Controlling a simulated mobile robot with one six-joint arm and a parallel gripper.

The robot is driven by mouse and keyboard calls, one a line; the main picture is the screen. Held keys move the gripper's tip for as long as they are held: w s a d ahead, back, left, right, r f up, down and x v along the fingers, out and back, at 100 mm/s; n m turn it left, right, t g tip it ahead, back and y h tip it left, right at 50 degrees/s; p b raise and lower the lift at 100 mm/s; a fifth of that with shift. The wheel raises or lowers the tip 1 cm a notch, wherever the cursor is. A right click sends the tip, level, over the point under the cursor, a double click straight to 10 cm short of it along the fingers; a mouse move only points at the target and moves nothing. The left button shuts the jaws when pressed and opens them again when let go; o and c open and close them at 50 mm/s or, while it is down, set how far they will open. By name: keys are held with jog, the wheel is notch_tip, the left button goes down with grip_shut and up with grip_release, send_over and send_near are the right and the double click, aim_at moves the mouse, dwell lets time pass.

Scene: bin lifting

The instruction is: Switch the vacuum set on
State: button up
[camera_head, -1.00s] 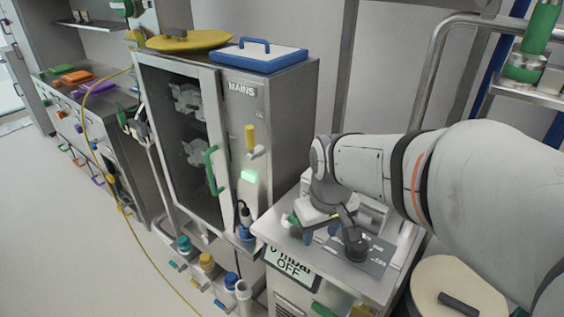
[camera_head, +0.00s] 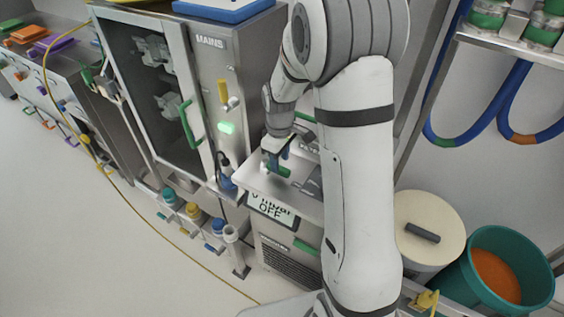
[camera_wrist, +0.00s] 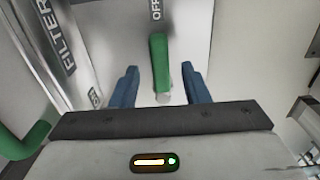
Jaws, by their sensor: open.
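The vacuum set (camera_head: 258,186) is a steel cabinet with a display (camera_head: 271,209) that reads "mbar" and "OFF". A green lever (camera_head: 277,169) is on its top. In the wrist view the green lever (camera_wrist: 159,62) points up toward an "OFF" label (camera_wrist: 156,9), its pale end toward my gripper. My gripper (camera_head: 277,157) is over the lever. Its blue fingers are apart in the wrist view (camera_wrist: 160,72), one on each side of the lever with gaps. I cannot tell how far above the lever they are.
A "FILTER" label (camera_wrist: 54,36) is left of the lever. A lidded drum (camera_head: 430,225) and teal bucket (camera_head: 500,285) stand right.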

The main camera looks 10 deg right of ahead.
jog(key=shift+f, duration=1.35)
jog(key=shift+c, duration=0.5)
grip_shut()
jog(key=shift+d, duration=0.25)
jog(key=shift+a, duration=0.25)
jog(key=shift+w+a+n, duration=0.1)
jog(key=shift+n, duration=0.2)
